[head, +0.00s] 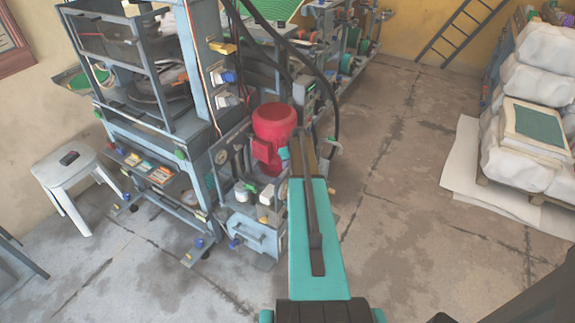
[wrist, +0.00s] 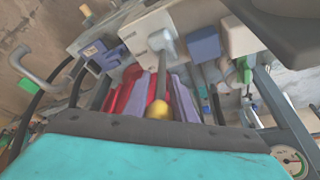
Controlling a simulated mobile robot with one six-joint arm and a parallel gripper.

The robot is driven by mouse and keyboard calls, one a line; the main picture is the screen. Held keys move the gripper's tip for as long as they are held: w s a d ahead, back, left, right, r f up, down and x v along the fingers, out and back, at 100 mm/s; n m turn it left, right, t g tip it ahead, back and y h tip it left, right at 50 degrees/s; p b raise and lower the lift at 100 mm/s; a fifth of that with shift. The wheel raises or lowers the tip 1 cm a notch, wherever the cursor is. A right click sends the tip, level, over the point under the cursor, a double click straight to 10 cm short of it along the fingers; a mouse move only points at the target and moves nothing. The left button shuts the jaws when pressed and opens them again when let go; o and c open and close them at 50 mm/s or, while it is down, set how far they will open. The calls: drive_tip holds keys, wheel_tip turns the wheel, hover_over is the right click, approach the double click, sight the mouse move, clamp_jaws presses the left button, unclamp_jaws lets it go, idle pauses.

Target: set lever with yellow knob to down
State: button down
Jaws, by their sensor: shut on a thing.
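The lever with the yellow knob (wrist: 158,110) shows in the wrist view. Its grey rod (wrist: 161,80) runs from a white box with a light fitting down to the knob, close in front of my gripper's dark front edge.
A red motor (head: 273,128) stands on the machine just left of my arm. A tall grey rack (head: 190,70) is further left, with a white stool (head: 68,168) beside it. Stacked white bags (head: 525,150) are at right. The floor between is clear.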

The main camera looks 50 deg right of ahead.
drive_tip(key=shift+w+a, duration=0.1)
drive_tip(key=shift+a, duration=0.15)
drive_tip(key=shift+d, duration=0.1)
drive_tip(key=shift+s+d, duration=0.15)
drive_tip(key=shift+s, duration=0.05)
